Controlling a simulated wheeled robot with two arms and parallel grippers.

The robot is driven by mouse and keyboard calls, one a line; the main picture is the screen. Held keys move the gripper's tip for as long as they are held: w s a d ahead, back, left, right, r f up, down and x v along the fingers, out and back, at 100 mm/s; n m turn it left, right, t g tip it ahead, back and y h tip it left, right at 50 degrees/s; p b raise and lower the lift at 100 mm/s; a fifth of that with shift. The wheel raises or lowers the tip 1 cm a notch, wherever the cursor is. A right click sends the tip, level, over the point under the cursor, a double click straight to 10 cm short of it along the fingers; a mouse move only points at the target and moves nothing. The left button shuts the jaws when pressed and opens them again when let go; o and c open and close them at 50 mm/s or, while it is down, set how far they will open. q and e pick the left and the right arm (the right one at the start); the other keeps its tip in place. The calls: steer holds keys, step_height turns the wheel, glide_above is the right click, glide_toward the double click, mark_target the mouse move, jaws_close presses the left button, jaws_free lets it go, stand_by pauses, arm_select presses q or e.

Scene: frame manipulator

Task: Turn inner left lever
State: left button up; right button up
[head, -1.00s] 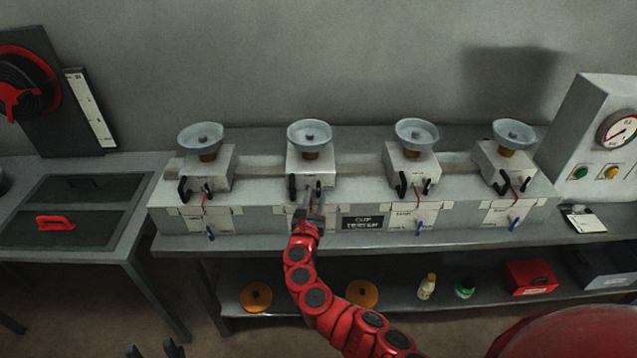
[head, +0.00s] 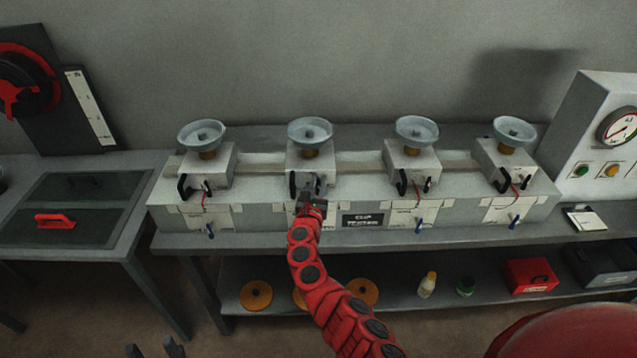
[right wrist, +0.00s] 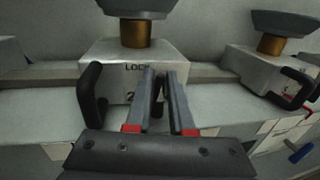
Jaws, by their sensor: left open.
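The inner left box (head: 316,167), second from the left, has a dish on top and a black handle (head: 292,184) at its left front. In the right wrist view, the box (right wrist: 115,65) bears partly covered lettering, and its handle (right wrist: 92,93) is left of the fingers. A small dark lever (right wrist: 158,92) shows in the gap between my right gripper's fingers (right wrist: 160,72). Contact is unclear. In the head view, my right gripper (head: 312,190) is at the box front and covers the lever area. My left gripper (head: 153,348) is open and empty at the bottom left.
Similar boxes stand left (head: 222,160) and right (head: 412,165) along the bench. A black sign (head: 363,220) is on the bench front. A gauge cabinet (head: 610,130) stands at far right. The lower shelf holds orange discs, bottles and a red box (head: 531,275).

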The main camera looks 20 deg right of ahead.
mark_target(326, 197)
jaws_close()
steer(key=shift+d+m, duration=0.1)
steer(key=shift+m, duration=0.2)
steer(key=m, duration=0.3)
steer(key=shift+s+d+f+m+g, duration=0.1)
steer(key=shift+d+m+g, duration=0.2)
steer(key=m, duration=0.1)
steer(key=m+y, duration=0.1)
steer(key=m, duration=0.2)
steer(key=shift+s+d+f+y, duration=0.15)
steer(key=shift+d+f+y, duration=0.15)
steer(key=shift+d, duration=0.05)
steer(key=m, duration=0.1)
steer(key=m+b, duration=0.1)
steer(key=m, duration=0.1)
steer(key=shift+d+f+y, duration=0.2)
steer(key=shift+f+y, duration=0.15)
steer(key=shift+y, duration=0.05)
steer(key=m+b, duration=0.1)
steer(key=m+y+b, duration=0.1)
steer(key=shift+f+m, duration=0.3)
steer(key=shift+m, duration=0.1)
steer(key=shift+m+b, duration=0.45)
steer(key=shift+m, duration=0.45)
